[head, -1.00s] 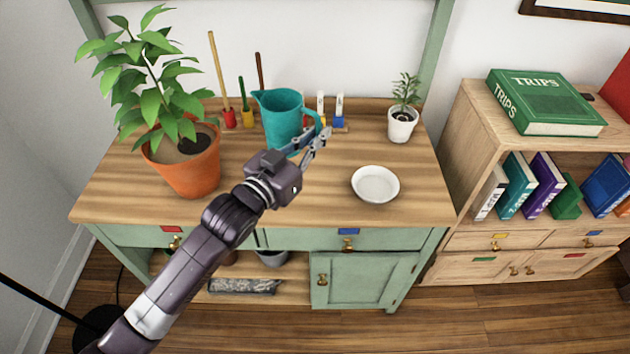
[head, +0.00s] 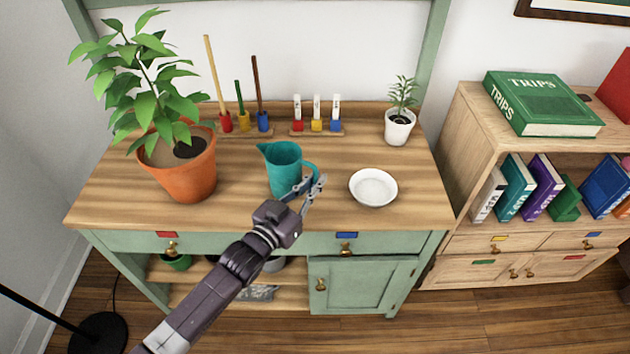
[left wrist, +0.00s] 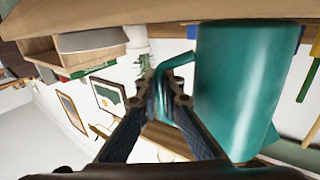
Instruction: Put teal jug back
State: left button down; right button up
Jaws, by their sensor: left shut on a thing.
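The teal jug (head: 283,170) is upright at the middle of the wooden bench top, its spout to the left and its handle to the right. My left gripper (head: 309,189) is shut on the jug's handle, at the jug's right side. In the left wrist view the jug (left wrist: 240,85) fills the right part, and the fingers of my left gripper (left wrist: 168,92) close around its handle. The jug's base looks at or very close to the bench top; I cannot tell if it touches. My right gripper is not in view.
A large potted plant (head: 187,180) stands left of the jug. A white dish (head: 373,188) lies to the right, with a small potted plant (head: 398,130) behind it. Racks with coloured sticks (head: 243,122) and labelled tubes (head: 316,125) stand at the back.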

pick_arm(q)
jog(key=c, duration=2.1)
grip_release()
jog(key=shift+f, duration=0.1)
jog(key=shift+s+a, duration=0.1)
jog(key=shift+s, duration=0.05)
jog(key=v, duration=1.1)
jog(key=shift+s+a+r, duration=0.2)
jog(key=shift+s+a, duration=0.05)
